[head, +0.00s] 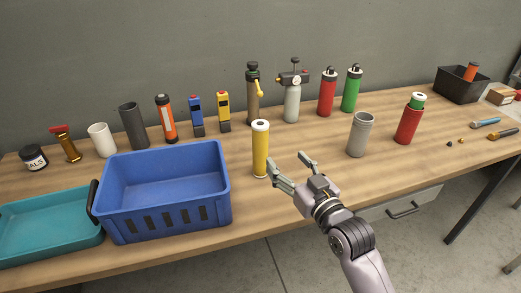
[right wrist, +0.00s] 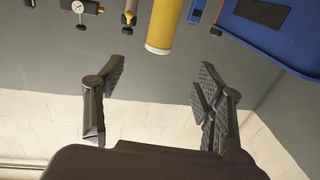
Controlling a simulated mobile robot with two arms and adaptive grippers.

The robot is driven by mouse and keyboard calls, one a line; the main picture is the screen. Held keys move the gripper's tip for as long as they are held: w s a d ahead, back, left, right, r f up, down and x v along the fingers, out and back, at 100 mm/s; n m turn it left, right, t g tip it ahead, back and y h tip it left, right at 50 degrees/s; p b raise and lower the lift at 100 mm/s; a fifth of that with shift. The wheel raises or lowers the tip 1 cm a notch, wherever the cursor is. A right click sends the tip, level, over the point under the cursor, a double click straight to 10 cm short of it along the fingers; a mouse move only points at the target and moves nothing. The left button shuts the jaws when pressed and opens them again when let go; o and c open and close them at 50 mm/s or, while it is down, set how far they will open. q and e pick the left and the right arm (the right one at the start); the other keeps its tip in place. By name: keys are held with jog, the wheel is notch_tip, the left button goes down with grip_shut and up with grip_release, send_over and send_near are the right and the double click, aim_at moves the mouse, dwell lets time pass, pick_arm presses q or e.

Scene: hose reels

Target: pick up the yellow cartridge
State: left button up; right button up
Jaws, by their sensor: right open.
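The yellow cartridge (head: 261,150) stands upright on the wooden table, to the right of the blue crate, with a white top that has a dark centre. In the right wrist view the yellow cartridge (right wrist: 164,27) shows at the top, beyond and between the fingers. My right gripper (head: 288,168) is open and empty, just right of the cartridge, with its fingers pointing toward it. In the right wrist view my right gripper (right wrist: 158,85) has its two fingers spread wide with nothing between them. My left gripper is not in view.
A blue crate (head: 165,215) and a teal tray (head: 50,240) stand at the left. A grey cup (head: 360,135) and a red cylinder (head: 408,122) stand at the right. Several bottles and tools line the back, near the wall. The front table strip near the cartridge is clear.

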aim_at(264, 134)
jog(key=p+x, duration=0.1)
jog(key=x, duration=0.9)
jog(key=shift+a, duration=0.1)
jog(key=p+x, duration=0.1)
jog(key=x, duration=0.3)
jog(key=shift+r, duration=0.15)
jog(key=shift+w+a, duration=0.25)
jog(key=shift+w, duration=0.3)
grip_shut()
